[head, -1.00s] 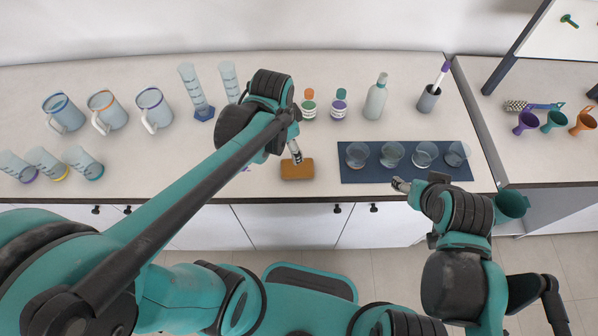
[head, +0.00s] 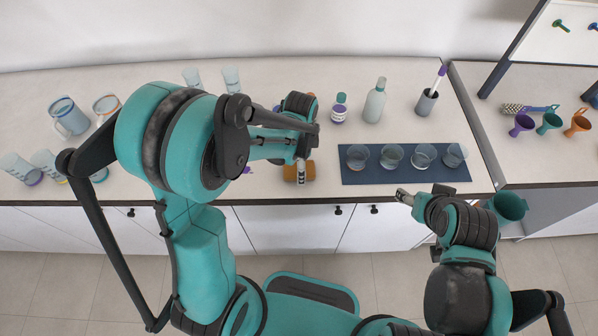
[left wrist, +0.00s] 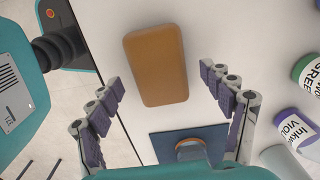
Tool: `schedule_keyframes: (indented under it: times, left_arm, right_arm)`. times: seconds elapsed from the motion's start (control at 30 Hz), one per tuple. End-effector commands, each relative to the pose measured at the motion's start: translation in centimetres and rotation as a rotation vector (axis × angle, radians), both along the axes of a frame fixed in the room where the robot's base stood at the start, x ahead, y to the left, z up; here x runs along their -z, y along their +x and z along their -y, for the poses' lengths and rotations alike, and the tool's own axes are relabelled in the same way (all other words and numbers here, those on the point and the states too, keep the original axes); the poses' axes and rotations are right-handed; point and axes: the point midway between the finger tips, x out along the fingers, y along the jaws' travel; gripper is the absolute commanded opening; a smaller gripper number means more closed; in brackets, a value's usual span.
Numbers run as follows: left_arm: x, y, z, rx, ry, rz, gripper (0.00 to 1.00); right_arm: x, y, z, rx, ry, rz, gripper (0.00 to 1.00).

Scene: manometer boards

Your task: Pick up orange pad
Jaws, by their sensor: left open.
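The orange pad (head: 311,171) lies flat on the white counter near its front edge, left of the dark blue mat. It also shows whole in the left wrist view (left wrist: 156,65). My left gripper (head: 301,172) is at the pad in the head view and covers part of it. In the left wrist view my left gripper (left wrist: 160,85) is open, with one finger on each side of the pad and nothing held. Its height above the pad is hard to tell. My right gripper (head: 403,196) hangs near the counter's front edge below the mat; its fingers are too small to judge.
The dark blue mat (head: 350,177) with several glass beakers lies right of the pad. Ink bottles (head: 339,108) and a pale bottle (head: 375,100) stand behind. The counter between pad and bottles is partly hidden by my left arm.

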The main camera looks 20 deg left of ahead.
Motion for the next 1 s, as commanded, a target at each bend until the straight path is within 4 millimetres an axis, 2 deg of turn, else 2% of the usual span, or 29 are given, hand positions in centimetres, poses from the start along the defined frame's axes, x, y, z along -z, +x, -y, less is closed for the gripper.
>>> schedule_keyframes:
  times: [0.07,0.27,0.3,0.47,0.83,1.0]
  left_arm:
    - [0.5,0.0,0.0,0.000,0.000,0.000,0.80]
    - [0.5,0.0,0.0,0.000,0.000,0.000,0.80]
    - [0.5,0.0,0.0,0.000,0.000,0.000,0.78]
    - [0.5,0.0,0.0,-0.001,0.000,0.000,0.36]
    - [0.4,0.0,0.0,-0.001,0.000,0.000,0.35]
    - [-0.7,0.0,0.0,-0.001,0.000,0.000,0.35]
  right_arm:
    - [0.2,0.0,0.0,0.000,0.000,0.000,0.62]
    - [0.1,0.0,0.0,0.000,0.000,0.000,0.62]
    - [0.1,0.0,0.0,0.000,0.000,0.000,0.62]
    - [0.1,0.0,0.0,0.000,0.000,0.000,0.62]
    - [0.1,0.0,0.0,0.000,0.000,0.000,0.62]
    - [-0.4,0.0,0.0,0.000,0.000,0.000,0.62]
